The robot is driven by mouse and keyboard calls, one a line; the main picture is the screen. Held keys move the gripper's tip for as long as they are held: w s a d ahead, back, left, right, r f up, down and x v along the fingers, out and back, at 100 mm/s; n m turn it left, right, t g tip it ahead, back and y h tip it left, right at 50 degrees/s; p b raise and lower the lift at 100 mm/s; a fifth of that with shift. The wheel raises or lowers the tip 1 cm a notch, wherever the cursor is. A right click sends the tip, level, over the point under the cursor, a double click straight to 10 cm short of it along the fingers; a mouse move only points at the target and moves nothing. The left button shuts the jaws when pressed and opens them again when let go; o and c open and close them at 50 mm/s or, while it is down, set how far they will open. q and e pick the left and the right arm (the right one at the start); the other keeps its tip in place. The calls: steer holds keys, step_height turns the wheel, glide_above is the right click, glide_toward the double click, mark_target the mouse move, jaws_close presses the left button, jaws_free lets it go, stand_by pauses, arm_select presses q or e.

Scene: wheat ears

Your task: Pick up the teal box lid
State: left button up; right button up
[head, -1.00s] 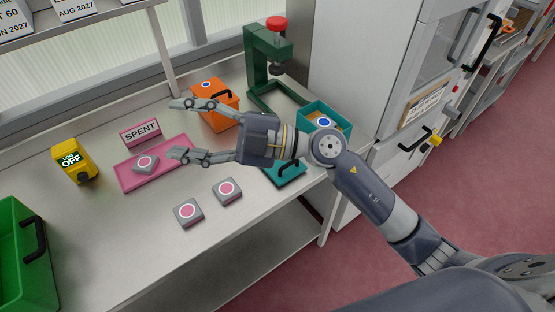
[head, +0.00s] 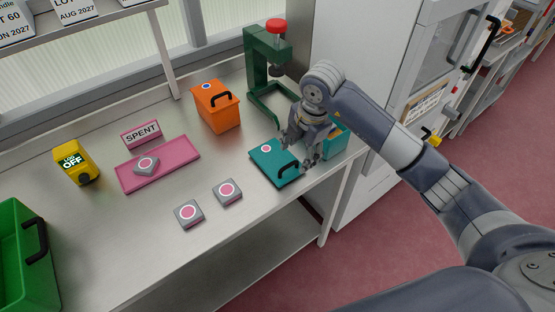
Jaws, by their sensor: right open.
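The teal box lid (head: 268,165) lies flat on the metal table near its front right edge. It has a black handle and a round pink-and-white mark. My right gripper (head: 298,158) points down over the lid's right side, close to the handle, with its fingers open and nothing between them. I cannot tell whether a finger touches the lid. The open teal box (head: 338,142) stands just right of the gripper and is partly hidden by my arm. My left gripper is not in view.
An orange box (head: 214,110) with a black handle and a green press (head: 257,62) with a red knob stand behind. A pink tray (head: 175,163) holds a grey block. Two more grey blocks (head: 188,213) lie in front. A yellow device (head: 75,162) and green crate (head: 15,255) are left.

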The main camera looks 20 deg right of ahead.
mark_target(294, 171)
steer(key=shift+w+f, duration=0.2)
steer(key=shift+f, duration=0.8)
steer(key=shift+f+p, duration=0.6)
steer(key=shift+p, duration=0.05)
steer(key=f, duration=0.1)
steer(key=f+p, duration=0.1)
steer(key=f, duration=0.1)
steer(key=shift+w+a+f, duration=0.1)
steer(key=shift+w+f, duration=0.3)
steer(key=shift+f, duration=0.3)
steer(key=shift+c, duration=0.4)
steer(key=c, duration=1.2)
